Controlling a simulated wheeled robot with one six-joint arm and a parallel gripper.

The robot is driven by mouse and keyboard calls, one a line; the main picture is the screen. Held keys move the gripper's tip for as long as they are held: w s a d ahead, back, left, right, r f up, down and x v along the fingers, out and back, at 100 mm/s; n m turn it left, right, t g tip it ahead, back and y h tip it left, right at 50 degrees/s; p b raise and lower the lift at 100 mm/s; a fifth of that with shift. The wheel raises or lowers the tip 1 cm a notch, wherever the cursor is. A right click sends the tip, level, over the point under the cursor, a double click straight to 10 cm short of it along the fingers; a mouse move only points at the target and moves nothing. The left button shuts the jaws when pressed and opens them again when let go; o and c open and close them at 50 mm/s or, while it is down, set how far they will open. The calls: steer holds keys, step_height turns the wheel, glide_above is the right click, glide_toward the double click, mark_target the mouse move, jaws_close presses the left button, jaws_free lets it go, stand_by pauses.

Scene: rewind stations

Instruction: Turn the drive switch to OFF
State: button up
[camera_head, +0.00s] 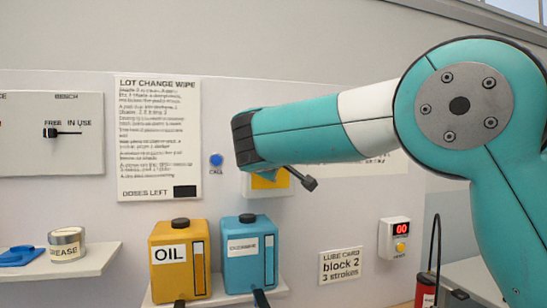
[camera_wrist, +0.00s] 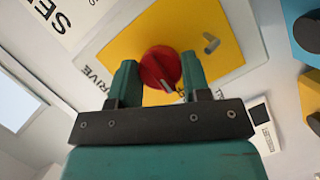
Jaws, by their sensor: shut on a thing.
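The drive switch is a red round knob (camera_wrist: 158,68) on a yellow plate (camera_wrist: 195,25) with a pale surround, seen in the wrist view. Part of the word DRIVE shows beside it. A pale mark on the knob's face points toward the bottom of the wrist view, slightly right. My gripper (camera_wrist: 158,72) is shut on the knob, one teal finger on each side. The switch's position lettering is mostly hidden by my fingers. In the head view only part of the yellow plate (camera_head: 268,182) shows below my arm; the knob is hidden there.
A small grey peg (camera_wrist: 211,43) stands out from the yellow plate near the knob. Below are a yellow OIL jug (camera_head: 178,262) and a blue jug (camera_head: 248,262) on a shelf. A blue call button (camera_head: 216,160) is left of my arm; a red counter (camera_head: 397,235) is lower right.

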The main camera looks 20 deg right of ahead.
stand_by(0.3)
steer(key=o, duration=0.9)
steer(key=shift+a, duration=0.1)
steer(key=b+v, duration=0.4)
steer(key=v, duration=1.3)
steer(key=shift+s+a+f, duration=0.1)
steer(key=shift+s, duration=0.1)
steer(key=shift+f, duration=0.1)
